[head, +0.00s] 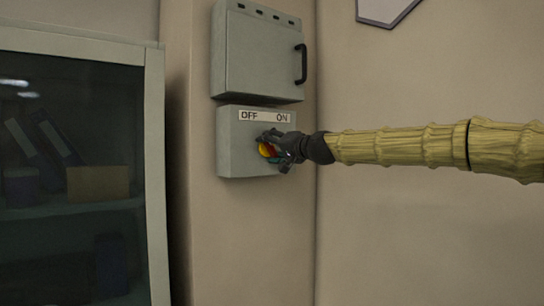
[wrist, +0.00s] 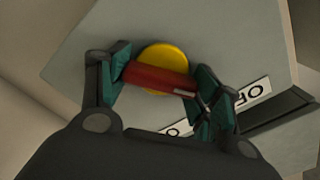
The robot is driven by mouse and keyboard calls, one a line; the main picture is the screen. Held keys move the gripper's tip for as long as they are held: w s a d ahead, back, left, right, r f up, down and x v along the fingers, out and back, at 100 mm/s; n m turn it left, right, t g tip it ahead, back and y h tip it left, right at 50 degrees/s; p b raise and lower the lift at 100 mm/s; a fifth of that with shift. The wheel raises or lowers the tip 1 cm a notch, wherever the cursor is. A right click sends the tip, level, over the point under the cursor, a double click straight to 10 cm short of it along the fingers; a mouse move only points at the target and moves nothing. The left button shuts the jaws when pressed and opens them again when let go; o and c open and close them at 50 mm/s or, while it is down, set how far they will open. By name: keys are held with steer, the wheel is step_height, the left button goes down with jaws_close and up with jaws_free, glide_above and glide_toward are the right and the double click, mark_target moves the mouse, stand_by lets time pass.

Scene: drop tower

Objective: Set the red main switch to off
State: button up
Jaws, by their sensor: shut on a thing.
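The red switch handle (wrist: 160,79) sits across a round yellow disc (wrist: 166,57) on the lower grey box (head: 238,155). A white mark shows near the handle's right end in the wrist view, and that end points roughly toward the OFF label (wrist: 247,95). My gripper (wrist: 161,78) is shut on the handle, one finger at each end. In the head view my gripper (head: 275,147) hides most of the handle, and part of the yellow disc (head: 265,150) shows. The OFF and ON label plate (head: 264,116) is above the switch, OFF left and ON right.
A grey cabinet (head: 262,55) with a black handle (head: 301,64) hangs just above the switch box. A dark glass-fronted cupboard (head: 75,150) stands at the left. The wall to the right is bare below a plaque (head: 386,10).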

steer(key=shift+f+n+b, duration=0.15)
steer(key=shift+n+b, duration=0.35)
steer(key=shift+n, duration=0.3)
steer(key=o, duration=1)
steer(key=v, duration=1.2)
